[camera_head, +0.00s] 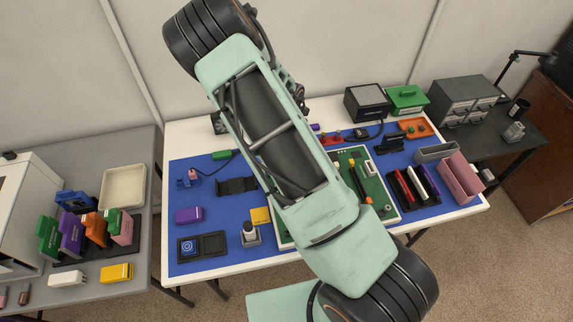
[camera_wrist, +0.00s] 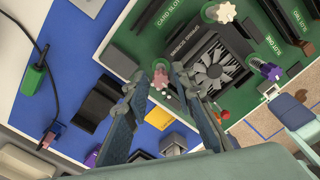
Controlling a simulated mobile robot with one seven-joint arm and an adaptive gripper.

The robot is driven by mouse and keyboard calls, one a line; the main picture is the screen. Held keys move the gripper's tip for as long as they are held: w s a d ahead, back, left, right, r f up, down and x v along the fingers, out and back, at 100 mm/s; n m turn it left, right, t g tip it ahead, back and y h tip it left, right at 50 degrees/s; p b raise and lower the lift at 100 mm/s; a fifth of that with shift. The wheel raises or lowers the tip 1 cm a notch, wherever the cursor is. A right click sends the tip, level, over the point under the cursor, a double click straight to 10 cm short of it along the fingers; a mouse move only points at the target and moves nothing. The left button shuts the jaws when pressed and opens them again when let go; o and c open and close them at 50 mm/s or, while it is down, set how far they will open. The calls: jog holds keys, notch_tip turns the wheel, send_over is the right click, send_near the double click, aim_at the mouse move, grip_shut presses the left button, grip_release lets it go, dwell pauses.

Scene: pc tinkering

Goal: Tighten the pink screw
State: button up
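The pink screw (camera_wrist: 160,78) stands at the near edge of the green board (camera_wrist: 150,20) in the wrist view, with a few small pale dots beside it. My gripper (camera_wrist: 159,76) is open, its two dark fingers on either side of the screw in the picture. I see a gap between the fingers and the screw; I cannot tell how far the tips are above the board. In the head view the green board (camera_head: 385,200) is partly covered by my arm, and the pink screw and my gripper are hidden.
A fan (camera_wrist: 215,68), a white screw (camera_wrist: 222,12) and a purple screw (camera_wrist: 270,71) are on the board. A yellow block (camera_wrist: 158,118), a black holder (camera_wrist: 97,103) and a green plug on a cable (camera_wrist: 34,78) lie on the blue mat (camera_wrist: 75,70).

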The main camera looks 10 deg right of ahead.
jog(key=shift+s, duration=0.1)
jog(key=shift+r+p, duration=0.3)
jog(key=shift+r, duration=2.65)
jog(key=shift+r, duration=0.1)
notch_tip(320, 180, up, 12)
jog(key=shift+a, duration=0.1)
